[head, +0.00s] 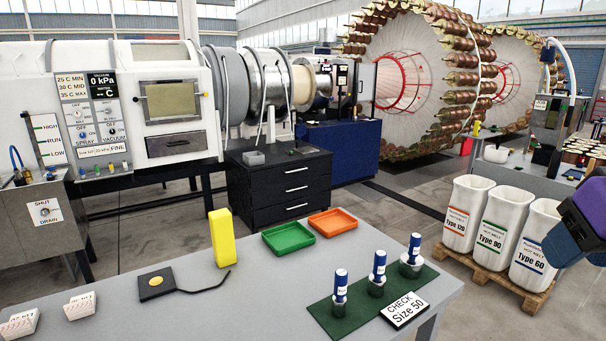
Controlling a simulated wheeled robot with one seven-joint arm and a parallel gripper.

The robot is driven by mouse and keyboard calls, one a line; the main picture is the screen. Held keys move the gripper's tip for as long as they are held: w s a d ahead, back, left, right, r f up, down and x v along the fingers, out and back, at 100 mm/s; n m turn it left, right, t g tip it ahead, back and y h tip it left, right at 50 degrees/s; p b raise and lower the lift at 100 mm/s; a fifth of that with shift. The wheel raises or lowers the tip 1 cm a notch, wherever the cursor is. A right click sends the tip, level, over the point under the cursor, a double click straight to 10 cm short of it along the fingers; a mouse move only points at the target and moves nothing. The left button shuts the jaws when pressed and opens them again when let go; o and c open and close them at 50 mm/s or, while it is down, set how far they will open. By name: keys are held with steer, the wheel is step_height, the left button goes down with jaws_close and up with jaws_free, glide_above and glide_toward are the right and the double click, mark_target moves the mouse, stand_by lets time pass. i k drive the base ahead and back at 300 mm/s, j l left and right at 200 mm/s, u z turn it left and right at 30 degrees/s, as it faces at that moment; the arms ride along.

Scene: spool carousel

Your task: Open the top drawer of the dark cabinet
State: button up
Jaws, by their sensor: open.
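The dark cabinet (237,195) stands on the floor beyond the grey table, left of the picture's middle. Its front has three stacked drawers, each with a pale bar handle. The top drawer (280,175) looks shut, flush with the drawers below, and its handle (297,169) is in plain view. A blue and purple part of my arm shows at the right edge, well away from the cabinet. My gripper's fingers are not in view.
White bins (468,212) stand on a pallet at right. Floor (395,215) is clear right of the cabinet.

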mark_target(259, 180)
steer(key=l+z, duration=0.3)
steer(key=i+l+z, duration=0.15)
steer(key=l+z, duration=0.15)
steer(key=i+l+z, duration=0.45)
steer(key=i+l, duration=0.15)
steer(key=l, duration=0.15)
steer(key=i+l+z, duration=0.4)
steer(key=i+l, duration=0.15)
steer(key=i, duration=0.2)
steer(key=i+u, duration=0.35)
steer(key=i, duration=0.2)
steer(key=i+l+u, duration=0.3)
steer(key=i, duration=0.2)
steer(key=i+j+u, duration=0.4)
steer(key=i+u, duration=0.85)
steer(key=i+l+u, duration=0.15)
steer(key=i+u, duration=0.55)
steer(key=i, duration=1.5)
steer(key=i+j+z, duration=0.2)
steer(key=i, duration=0.3)
steer(key=i+j+z, duration=0.15)
steer(key=i, duration=0.3)
steer(key=i+j+z, duration=0.2)
steer(key=i, duration=0.25)
